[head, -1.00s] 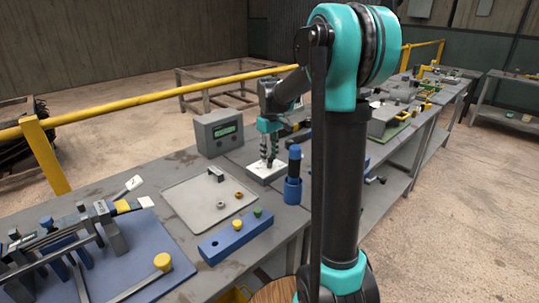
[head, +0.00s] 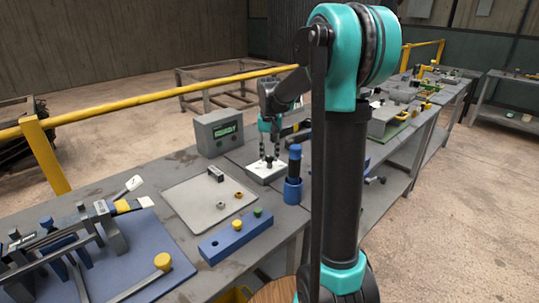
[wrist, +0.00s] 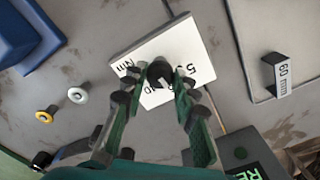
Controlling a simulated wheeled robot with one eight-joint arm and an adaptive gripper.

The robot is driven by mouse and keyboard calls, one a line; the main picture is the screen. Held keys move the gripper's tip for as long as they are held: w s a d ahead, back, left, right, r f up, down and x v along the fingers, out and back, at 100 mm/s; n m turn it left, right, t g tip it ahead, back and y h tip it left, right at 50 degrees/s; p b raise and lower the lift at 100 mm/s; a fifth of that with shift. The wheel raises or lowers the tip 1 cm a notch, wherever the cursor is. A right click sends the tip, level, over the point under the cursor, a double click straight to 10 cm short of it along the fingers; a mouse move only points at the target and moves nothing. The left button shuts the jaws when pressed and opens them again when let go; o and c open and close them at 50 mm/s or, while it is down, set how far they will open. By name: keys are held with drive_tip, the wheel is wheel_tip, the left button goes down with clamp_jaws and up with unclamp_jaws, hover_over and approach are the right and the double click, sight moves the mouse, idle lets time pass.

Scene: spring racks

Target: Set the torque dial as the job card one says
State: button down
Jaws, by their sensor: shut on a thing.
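The torque dial is a white scale plate (wrist: 142,47) on a grey block with a dark round knob (wrist: 160,72) in its middle. "Nm" and part of "50" show on the plate; fingers hide other marks. A pale pointer mark shows on the knob. My gripper (wrist: 160,88) points down over the dial with one finger on each side of the knob. In the head view my gripper (head: 270,155) stands above the white plate (head: 266,169). The grey display box (head: 219,132) behind has a lit green screen, too small to read surely. No readable job card one shows.
A grey tray (head: 190,208) with small parts, a blue block (head: 235,238) with coloured pegs and a blue-handled tool (head: 294,175) in a holder stand close by. A blue mat (head: 150,250) with a rack lies at left. A yellow rail runs behind the bench.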

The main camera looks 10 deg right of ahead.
sight(270, 157)
drive_tip(key=shift+m, duration=0.6)
drive_tip(key=c, duration=1.2)
unclamp_jaws()
drive_tip(key=shift+r, duration=0.15)
wheel_tip(270, 157, up, 12)
drive_tip(key=shift+f, duration=0.1)
